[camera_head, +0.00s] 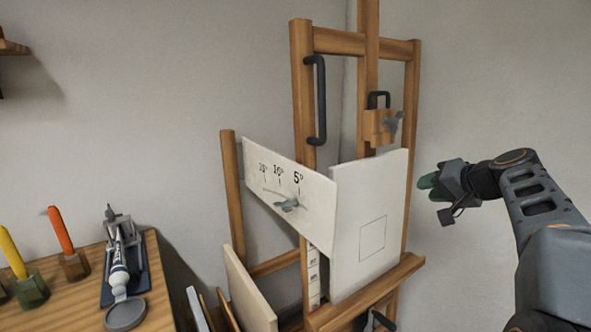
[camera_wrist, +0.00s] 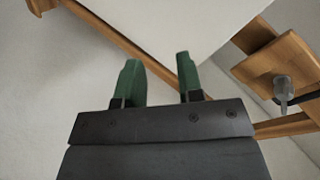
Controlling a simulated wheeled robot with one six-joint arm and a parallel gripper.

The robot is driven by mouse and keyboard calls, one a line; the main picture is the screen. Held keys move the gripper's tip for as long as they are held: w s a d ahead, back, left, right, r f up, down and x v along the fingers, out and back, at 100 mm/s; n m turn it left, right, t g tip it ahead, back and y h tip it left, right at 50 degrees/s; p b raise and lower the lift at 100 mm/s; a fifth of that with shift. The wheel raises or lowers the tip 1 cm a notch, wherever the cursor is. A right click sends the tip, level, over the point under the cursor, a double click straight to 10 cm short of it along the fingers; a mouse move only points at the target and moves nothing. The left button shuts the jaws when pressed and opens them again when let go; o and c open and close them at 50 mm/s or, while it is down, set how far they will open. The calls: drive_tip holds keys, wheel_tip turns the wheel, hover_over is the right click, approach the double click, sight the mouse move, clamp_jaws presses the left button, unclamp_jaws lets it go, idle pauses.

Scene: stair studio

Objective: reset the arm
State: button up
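My gripper (camera_head: 428,188) is raised at the right side of the head view, to the right of the easel and apart from it. In the wrist view, the two green fingers of my gripper (camera_wrist: 160,78) stand apart with nothing between them. The wooden easel (camera_head: 302,90) holds a white canvas (camera_head: 350,240) with a small square outline. The canvas stands upright on the ledge (camera_head: 365,300). The easel's wooden clamp block (camera_head: 378,125) with a grey knob sits above the canvas, and the knob (camera_wrist: 283,88) also shows in the wrist view.
A white angle board (camera_head: 262,175) with a grey pointer is on the easel's left side. Panels (camera_head: 245,290) lean below it. A wooden table (camera_head: 75,305) at the lower left holds a paint tube (camera_head: 119,270) and coloured tools in holders. The wall behind my gripper is bare.

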drive_tip(key=s+a+f+g+h+p, duration=0.3)
drive_tip(key=s+a+f+g+p, duration=0.3)
drive_tip(key=s+a+f, duration=0.4)
drive_tip(key=s+a+r+n+g+h+p, duration=0.1)
drive_tip(key=s+a+n+p, duration=0.4)
drive_tip(key=s+p, duration=0.3)
drive_tip(key=shift+s+r+h, duration=0.2)
drive_tip(key=shift+s+h, duration=0.2)
drive_tip(key=shift+s, duration=1.7)
